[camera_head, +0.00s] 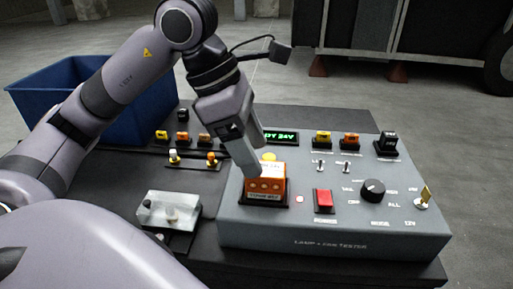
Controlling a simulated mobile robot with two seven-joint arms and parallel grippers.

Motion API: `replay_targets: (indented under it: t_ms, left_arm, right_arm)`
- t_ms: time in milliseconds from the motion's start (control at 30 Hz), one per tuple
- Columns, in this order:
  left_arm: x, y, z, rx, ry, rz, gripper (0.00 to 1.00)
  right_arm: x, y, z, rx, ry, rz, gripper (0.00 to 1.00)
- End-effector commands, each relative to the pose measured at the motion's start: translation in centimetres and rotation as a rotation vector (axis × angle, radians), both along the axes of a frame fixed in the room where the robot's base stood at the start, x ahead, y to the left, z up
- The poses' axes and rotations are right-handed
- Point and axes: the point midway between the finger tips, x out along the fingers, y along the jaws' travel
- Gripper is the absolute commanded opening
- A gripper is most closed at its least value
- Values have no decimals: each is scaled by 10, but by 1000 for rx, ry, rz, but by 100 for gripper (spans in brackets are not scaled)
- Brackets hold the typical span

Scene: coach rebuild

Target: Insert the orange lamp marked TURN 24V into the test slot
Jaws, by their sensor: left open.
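An orange lamp (265,184) with a pale label stands upright at the black socket on the left part of the grey lamp and fuse tester (350,244). The small print on its front is too blurred to read surely. How deep it sits in the socket I cannot tell. My left gripper (250,168) comes down from above at the lamp's back left, its jaws open, with a finger close to the lamp's upper edge. Whether it touches I cannot tell. The finger hides part of the lamp's left side. My right gripper is not in view.
Several small lamps or fuses stand behind.

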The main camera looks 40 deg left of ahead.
Motion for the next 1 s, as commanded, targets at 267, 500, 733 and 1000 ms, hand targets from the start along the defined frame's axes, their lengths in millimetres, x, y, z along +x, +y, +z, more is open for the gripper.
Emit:
replay_targets:
  t_ms: [267,500,733,1000]
  left_arm:
    - [-5,8,24,0,0,1,64]
    - [-8,14,41,1,0,2,64]
    - [-10,16,45,0,0,0,64]
    - [-10,16,45,0,0,0,64]
  right_arm:
    - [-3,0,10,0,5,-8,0]
    - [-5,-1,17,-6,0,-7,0]
    - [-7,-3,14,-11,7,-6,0]
    - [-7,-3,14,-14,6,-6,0]
